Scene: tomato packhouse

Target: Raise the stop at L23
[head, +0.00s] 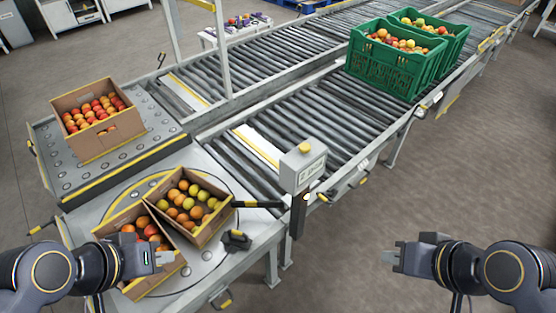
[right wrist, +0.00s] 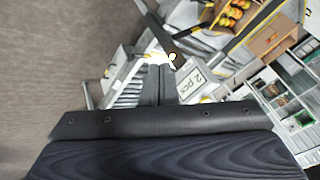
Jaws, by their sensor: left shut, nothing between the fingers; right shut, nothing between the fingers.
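A grey post box (head: 303,167) with a yellow button-like top stands at the near conveyor's edge; its label is too small to read. A white plate with a yellow edge (head: 262,146) lies across the rollers behind it; I cannot tell whether this is the stop at L23. A similar plate (head: 187,91) crosses the far lane. My left gripper (head: 165,259) is shut and empty in front of the turntable crates. My right gripper (head: 388,255) is shut and empty over the floor, right of the post. Its fingers (right wrist: 160,84) show in the right wrist view.
Two cardboard crates of tomatoes (head: 207,238) (head: 123,283) sit on the round turntable (head: 205,268), beside a black lever (head: 258,204). Another cardboard crate (head: 108,149) stands on the ball table. Green crates (head: 384,72) stand up the conveyor. The floor at right is clear.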

